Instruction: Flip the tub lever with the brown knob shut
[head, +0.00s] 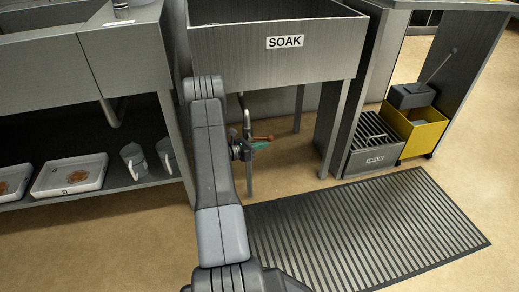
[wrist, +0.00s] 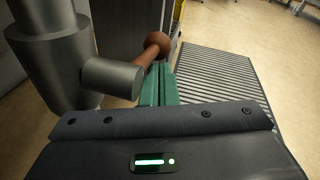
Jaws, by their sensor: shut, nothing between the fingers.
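The lever's brown knob (wrist: 158,42) sits at the end of a short brown handle that comes out of a grey metal hub (wrist: 112,77) in the wrist view. In the head view the brown handle (head: 264,138) points right, roughly level, under the steel tub marked SOAK (head: 235,45). My gripper (wrist: 160,76) is shut and empty, its green fingers just beside the handle. In the head view the gripper (head: 262,145) shows as a small green tip just below the handle. I cannot tell whether the fingers touch it. My arm hides part of the pipe.
A tub leg (head: 333,130) stands to the right of the lever. A ribbed mat (head: 365,230) lies on the floor in front. A grated grey bin (head: 375,150) and a yellow bucket (head: 415,130) stand at the right. A shelf with trays and jugs (head: 133,160) is at the left.

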